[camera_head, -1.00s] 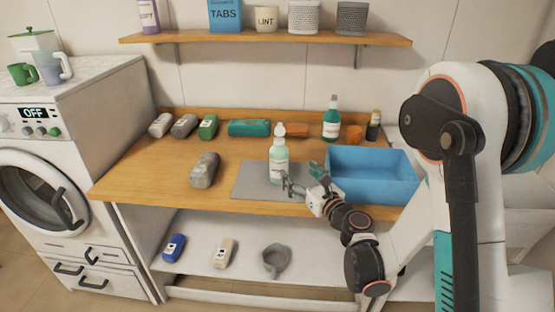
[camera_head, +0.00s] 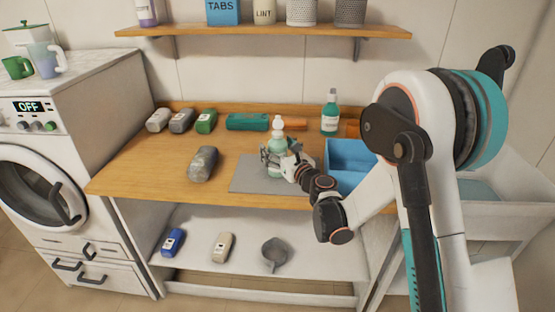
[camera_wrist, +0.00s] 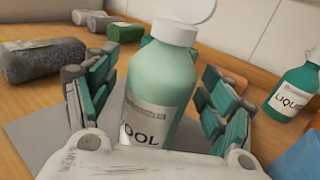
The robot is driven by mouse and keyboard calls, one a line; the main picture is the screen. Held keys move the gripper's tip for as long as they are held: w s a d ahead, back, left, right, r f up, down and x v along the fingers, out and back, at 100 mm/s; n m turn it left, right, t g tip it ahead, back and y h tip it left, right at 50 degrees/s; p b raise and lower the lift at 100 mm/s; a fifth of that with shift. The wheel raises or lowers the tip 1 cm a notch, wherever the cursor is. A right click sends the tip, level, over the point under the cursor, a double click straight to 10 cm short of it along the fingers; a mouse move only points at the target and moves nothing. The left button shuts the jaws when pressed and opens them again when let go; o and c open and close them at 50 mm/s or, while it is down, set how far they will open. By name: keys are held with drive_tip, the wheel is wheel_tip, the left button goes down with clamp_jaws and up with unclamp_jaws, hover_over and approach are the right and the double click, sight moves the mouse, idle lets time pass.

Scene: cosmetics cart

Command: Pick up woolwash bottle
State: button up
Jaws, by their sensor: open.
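The woolwash bottle (camera_head: 278,141) is pale green with a white cap and stands upright on a grey mat (camera_head: 245,183) on the wooden top. In the wrist view the bottle (camera_wrist: 165,80) fills the middle, its label partly reading "OOL". My gripper (camera_head: 276,160) is at the bottle's body, with its fingers on either side of it. The wrist view shows my gripper (camera_wrist: 155,100) open, with gaps seen between its teal pads and the bottle. The bottle's lower part is hidden behind the gripper's palm.
A blue bin (camera_head: 345,160) stands right of the mat, partly behind my arm. A green liquid bottle (camera_head: 330,115) stands behind it. A grey wrapped bundle (camera_head: 203,164) lies left of the mat. Several more bundles lie along the back. A shelf (camera_head: 265,31) runs above.

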drive_tip(key=c, duration=1.2)
drive_tip(key=shift+r, duration=0.15)
